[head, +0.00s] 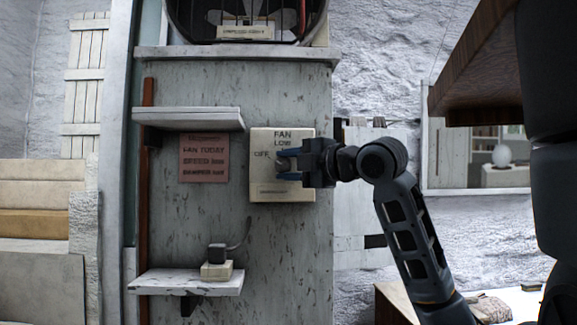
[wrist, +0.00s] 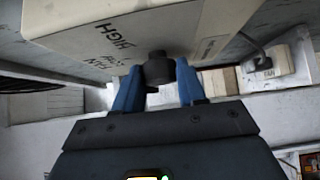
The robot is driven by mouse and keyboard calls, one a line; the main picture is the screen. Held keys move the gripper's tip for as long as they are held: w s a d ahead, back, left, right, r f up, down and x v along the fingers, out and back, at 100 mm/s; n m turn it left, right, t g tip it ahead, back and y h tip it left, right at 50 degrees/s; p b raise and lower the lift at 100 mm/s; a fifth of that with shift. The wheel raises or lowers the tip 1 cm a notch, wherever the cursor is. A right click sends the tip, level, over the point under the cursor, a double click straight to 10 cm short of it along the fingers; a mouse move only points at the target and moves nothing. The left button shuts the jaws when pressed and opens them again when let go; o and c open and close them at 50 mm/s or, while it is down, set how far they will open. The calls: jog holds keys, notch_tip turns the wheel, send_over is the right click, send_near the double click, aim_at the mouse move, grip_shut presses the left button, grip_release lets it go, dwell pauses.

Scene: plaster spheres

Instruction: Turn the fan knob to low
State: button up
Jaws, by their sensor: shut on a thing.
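The cream fan control box (head: 262,190) is fixed to the grey panel, marked FAN, LOW and OFF in the head view. In the wrist view the same box (wrist: 200,28) shows the words FAN and HIGH. The dark fan knob (wrist: 158,70) sticks out from the box. My gripper (head: 288,163) reaches in from the right at the front of the box, and its blue fingers (wrist: 158,92) stand on both sides of the knob, shut on it. In the head view my gripper hides the knob, so its pointer direction cannot be told.
A fan (head: 285,18) sits above the panel. A wooden slab (head: 480,75) overhangs at right.

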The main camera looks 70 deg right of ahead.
jog(key=shift+c, duration=1)
jog(key=shift+f, duration=0.1)
jog(key=shift+f+b, duration=0.1)
jog(key=shift+b, duration=0.4)
jog(key=shift+f+m+t+b, duration=0.15)
jog(key=shift+m+t+b, duration=0.15)
jog(key=shift+m+b, duration=0.1)
jog(key=m+t+h+b, duration=0.1)
jog(key=b, duration=0.1)
jog(key=m+t+h+b, duration=0.1)
jog(key=m+b, duration=0.1)
jog(key=b, duration=0.1)
jog(key=shift+w+a+f, duration=0.1)
jog(key=shift+w+f, duration=0.05)
jog(key=shift+f, duration=0.15)
jog(key=m+t+h+b, duration=0.1)
jog(key=m+h+b, duration=0.1)
jog(key=m+h, duration=0.1)
jog(key=shift+w+m+b, duration=0.1)
jog(key=shift+m+b, duration=0.2)
jog(key=shift+m, duration=0.4)
jog(key=shift+m+h+b, duration=0.55)
jog(key=shift+m+h, duration=1.45)
jog(key=shift+m, duration=0.5)
jog(key=shift+r+m+g+h, duration=0.1)
jog(key=shift+m+g+h, duration=0.3)
